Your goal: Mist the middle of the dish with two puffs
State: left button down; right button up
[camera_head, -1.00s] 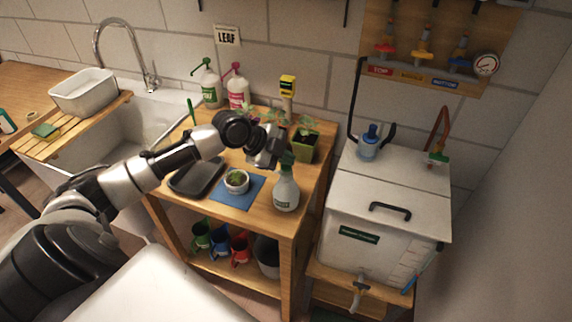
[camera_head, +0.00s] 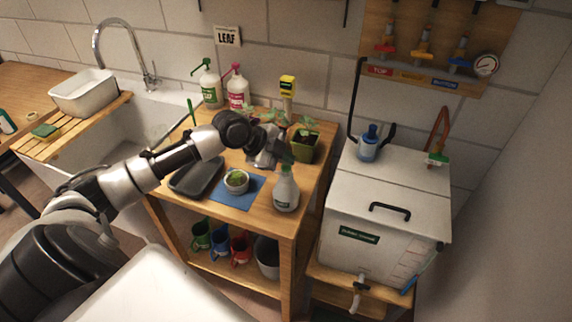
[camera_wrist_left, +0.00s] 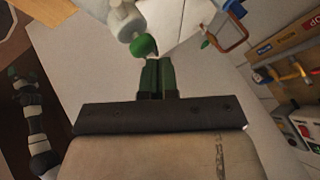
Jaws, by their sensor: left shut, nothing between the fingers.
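A white round dish (camera_head: 235,187) with green growth in it stands on a blue mat (camera_head: 246,196). A pale spray bottle (camera_head: 286,192) stands upright to the right of the dish, at the mat's right edge. My left gripper (camera_head: 285,157) is at the bottle's top, and its fingers are shut with nothing between them. In the left wrist view the closed fingers (camera_wrist_left: 157,80) lie beside a green nozzle (camera_wrist_left: 143,46) on a whitish bottle. I cannot tell whether they touch it. The bottle's trigger is hidden in the head view. My right gripper is not in view.
A dark tray (camera_head: 195,178) lies left of the dish. A potted seedling (camera_head: 305,150) stands behind the bottle. Two pump bottles, one green (camera_head: 210,88) and one pink (camera_head: 238,92), stand at the back. A white tank (camera_head: 385,205) is to the right.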

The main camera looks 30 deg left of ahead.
aim_at(286, 167)
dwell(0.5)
pick_arm(q)
jog(key=shift+f, duration=0.45)
jog(key=shift+r, duration=0.45)
notch_tip(286, 167, up, 6)
jog(key=p, duration=0.5)
jog(key=shift+r, duration=0.1)
